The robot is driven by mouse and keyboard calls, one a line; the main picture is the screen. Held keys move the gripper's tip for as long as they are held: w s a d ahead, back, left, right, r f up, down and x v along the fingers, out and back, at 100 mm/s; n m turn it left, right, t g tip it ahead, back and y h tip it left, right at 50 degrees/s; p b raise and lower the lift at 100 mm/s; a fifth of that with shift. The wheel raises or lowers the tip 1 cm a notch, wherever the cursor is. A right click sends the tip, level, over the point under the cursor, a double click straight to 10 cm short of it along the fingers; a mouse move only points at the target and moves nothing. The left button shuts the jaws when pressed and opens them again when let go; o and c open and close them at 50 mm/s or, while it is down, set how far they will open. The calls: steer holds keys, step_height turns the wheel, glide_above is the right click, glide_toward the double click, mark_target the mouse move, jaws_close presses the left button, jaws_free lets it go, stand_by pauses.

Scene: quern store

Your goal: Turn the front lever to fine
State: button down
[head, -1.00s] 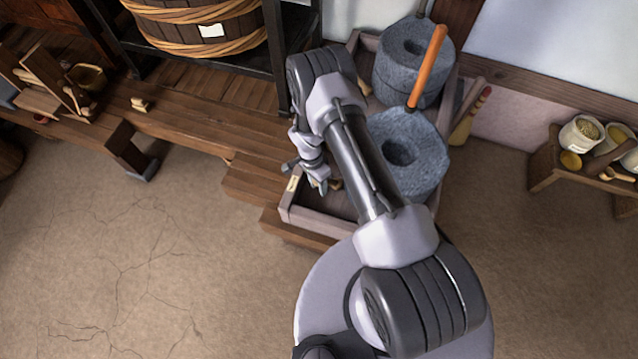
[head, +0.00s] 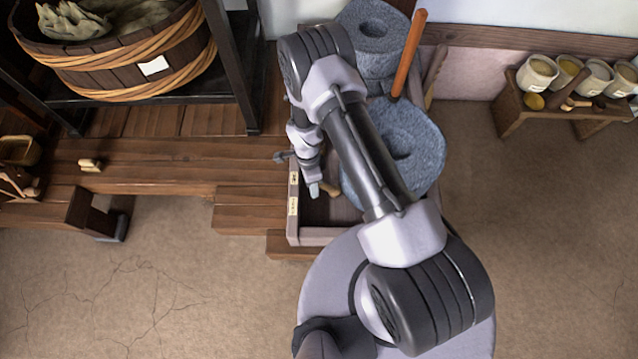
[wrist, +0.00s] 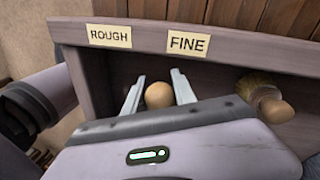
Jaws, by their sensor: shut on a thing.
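In the wrist view, the lever's round wooden knob (wrist: 158,96) sits between the two fingers of my gripper (wrist: 157,84), which is shut on it. The knob is in front of the tray's wall, below the gap between the ROUGH label (wrist: 110,36) and the FINE label (wrist: 188,43), nearer to FINE. The lever's shaft is hidden behind my gripper. In the head view my gripper (head: 313,188) is inside the left side of the tray (head: 320,237), and the knob cannot be made out.
A brush with a wooden knob end (wrist: 268,103) lies right of my gripper. Wooden steps (head: 245,218) adjoin the tray's left.

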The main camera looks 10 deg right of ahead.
steer(key=shift+w+m, duration=0.4)
steer(key=shift+m, duration=0.3)
steer(key=shift+w, duration=0.1)
steer(key=c, duration=1)
jaws_free()
steer(key=shift+d, duration=0.1)
steer(key=shift+c, duration=0.2)
steer(key=w+r+p, duration=0.3)
steer(key=r+p, duration=0.2)
steer(key=r, duration=1.2)
steer(key=shift+w, duration=0.15)
